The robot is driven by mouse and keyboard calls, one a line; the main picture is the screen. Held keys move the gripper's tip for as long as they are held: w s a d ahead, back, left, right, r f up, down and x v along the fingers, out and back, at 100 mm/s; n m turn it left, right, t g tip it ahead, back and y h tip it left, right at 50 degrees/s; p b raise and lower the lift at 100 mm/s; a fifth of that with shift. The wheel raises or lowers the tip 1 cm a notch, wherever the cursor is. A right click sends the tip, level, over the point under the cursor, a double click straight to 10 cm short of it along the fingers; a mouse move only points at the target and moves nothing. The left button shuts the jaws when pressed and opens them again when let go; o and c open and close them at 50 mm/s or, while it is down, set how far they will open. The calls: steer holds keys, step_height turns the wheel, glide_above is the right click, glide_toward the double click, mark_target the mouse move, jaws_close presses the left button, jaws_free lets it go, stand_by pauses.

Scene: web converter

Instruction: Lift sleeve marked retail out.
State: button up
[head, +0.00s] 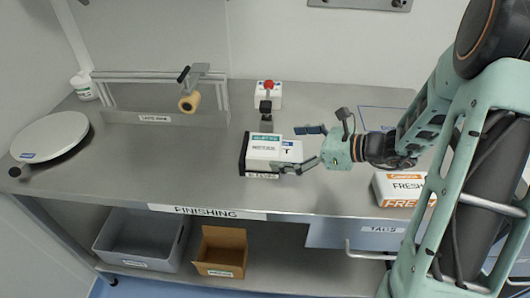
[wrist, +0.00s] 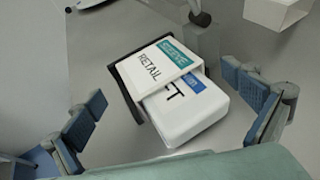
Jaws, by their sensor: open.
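The sleeve marked retail (head: 264,148) is a white box-like sleeve with a teal band, lying on the steel table near its middle. In the wrist view the sleeve (wrist: 154,64) sits around the far part of a white block with a blue label (wrist: 186,108), whose near part sticks out towards me. A black stop (head: 243,152) stands at the sleeve's left end. My gripper (head: 305,147) is open at the block's right end. In the wrist view its blue-padded fingers (wrist: 172,117) are spread on either side of the block, apart from it.
A red-topped button box (head: 267,96) and a small clamp-like post stand behind the sleeve. A white and orange box (head: 400,188) lies at the right. A roller stand (head: 190,102) and a round white plate (head: 50,137) are at the left. Bins (head: 142,243) sit below.

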mark_target(266, 145)
steer(key=x, duration=0.4)
steer(key=shift+s+a+r, duration=0.1)
steer(key=shift+r, duration=0.1)
steer(key=c, duration=1.1)
steer(key=shift+r, duration=0.1)
